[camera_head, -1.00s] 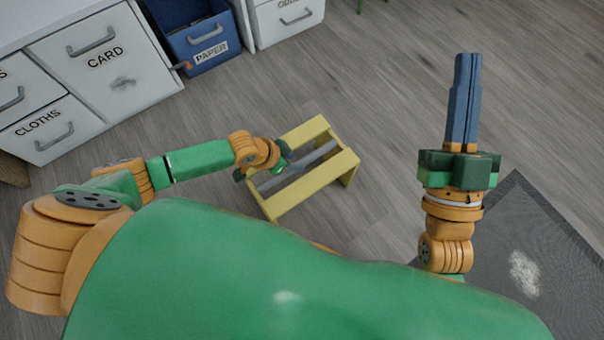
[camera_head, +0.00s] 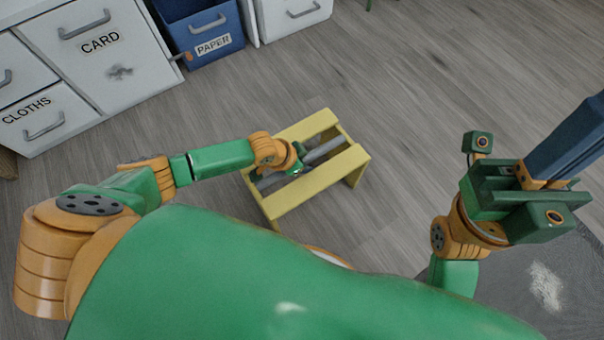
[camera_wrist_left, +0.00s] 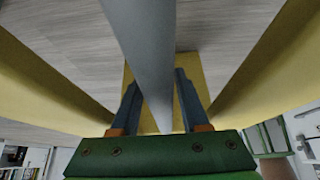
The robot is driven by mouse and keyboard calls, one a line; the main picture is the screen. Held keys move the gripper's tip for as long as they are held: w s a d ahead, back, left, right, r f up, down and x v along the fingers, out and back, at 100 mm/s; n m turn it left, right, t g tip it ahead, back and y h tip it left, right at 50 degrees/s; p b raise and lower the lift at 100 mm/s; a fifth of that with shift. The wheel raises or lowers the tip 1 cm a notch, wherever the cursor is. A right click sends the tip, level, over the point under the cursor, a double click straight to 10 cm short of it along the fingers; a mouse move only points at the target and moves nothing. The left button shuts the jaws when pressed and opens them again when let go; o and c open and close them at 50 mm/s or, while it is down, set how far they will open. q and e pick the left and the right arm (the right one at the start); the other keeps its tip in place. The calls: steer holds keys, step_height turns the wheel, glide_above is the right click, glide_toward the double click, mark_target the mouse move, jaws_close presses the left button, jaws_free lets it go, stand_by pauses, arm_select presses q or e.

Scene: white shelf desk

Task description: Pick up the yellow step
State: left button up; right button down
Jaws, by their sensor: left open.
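The yellow step (camera_head: 318,184) stands on the wood floor, a small stool with two yellow top slats and a grey bar (camera_head: 325,151) running between them. My left gripper (camera_head: 294,171) reaches into the gap between the slats, at the bar. In the left wrist view, its open blue fingers (camera_wrist_left: 155,82) lie on either side of the grey bar (camera_wrist_left: 148,35), with space between. The fingertips are mostly hidden in the head view. My right gripper (camera_head: 572,142) is at the right edge, away from the step; its blue fingers look together and run partly out of view.
White drawers (camera_head: 85,70) marked CARD and CLOTHS and a blue PAPER bin (camera_head: 205,35) stand at the upper left. A dark mat (camera_head: 510,290) with a white patch lies at the lower right. The floor right of the step is clear.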

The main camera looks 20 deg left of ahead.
arm_select(q)
steer(key=shift+w+f, duration=0.1)
steer(key=shift+f, duration=0.25)
stand_by(0.5)
jaws_close()
stand_by(1.2)
steer(key=shift+d+r, duration=0.1)
